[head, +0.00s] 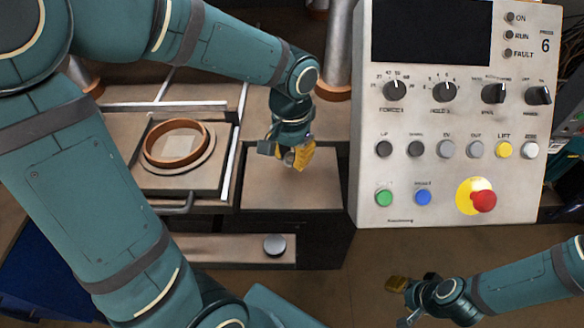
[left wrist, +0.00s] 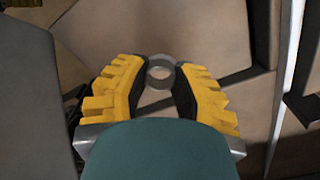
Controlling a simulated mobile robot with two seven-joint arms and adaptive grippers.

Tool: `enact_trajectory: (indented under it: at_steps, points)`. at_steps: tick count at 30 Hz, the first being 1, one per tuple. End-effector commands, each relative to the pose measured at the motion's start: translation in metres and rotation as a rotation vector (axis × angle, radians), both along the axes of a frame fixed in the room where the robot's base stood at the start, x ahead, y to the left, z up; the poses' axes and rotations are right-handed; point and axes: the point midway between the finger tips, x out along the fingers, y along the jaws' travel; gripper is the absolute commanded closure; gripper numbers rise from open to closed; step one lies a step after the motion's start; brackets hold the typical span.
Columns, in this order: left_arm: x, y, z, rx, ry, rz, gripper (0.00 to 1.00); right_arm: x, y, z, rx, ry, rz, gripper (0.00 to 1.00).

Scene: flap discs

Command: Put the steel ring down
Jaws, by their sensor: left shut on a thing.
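My left gripper (head: 297,160) has yellow fingers pointing down above a brown flat surface (head: 275,195), just left of the control panel. It is shut on the steel ring, a small grey ring (left wrist: 160,59) that shows between the fingertips in the left wrist view, its hole facing the camera. In the head view only a small grey bit of the ring (head: 289,157) shows beside the fingers. I cannot tell whether the ring touches the surface below. My right gripper (head: 400,288) is at the lower right, away from the ring; its fingers are too unclear to judge.
A copper-coloured round mould (head: 148,147) sits on a plate in the sliding frame at left. A control panel (head: 420,205) with knobs, buttons and a red stop button stands at right. A grey round knob (head: 275,245) is on the lower ledge. The brown surface around my left gripper looks clear.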

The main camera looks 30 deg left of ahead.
Motion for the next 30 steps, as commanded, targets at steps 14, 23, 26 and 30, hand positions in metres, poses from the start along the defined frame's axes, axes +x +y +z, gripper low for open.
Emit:
enact_trajectory:
  at_steps: [14, 23, 26, 30]
  points:
    - [0.0, 0.0, -0.042, -0.001, 0.0, 0.002, 0.87, -0.003, 0.0, -0.008, 0.002, 0.007, 0.005, 0.53]
    - [0.0, 0.0, -0.045, -0.001, 0.0, 0.002, 0.54, -0.004, 0.001, -0.011, 0.002, 0.009, 0.007, 0.53]
    - [0.0, 0.0, -0.045, -0.001, 0.0, 0.002, 0.45, -0.004, 0.001, -0.011, 0.002, 0.008, 0.006, 0.53]
    - [0.0, 0.0, -0.044, -0.001, 0.0, 0.002, 0.45, -0.004, 0.001, -0.011, 0.002, 0.008, 0.006, 0.53]
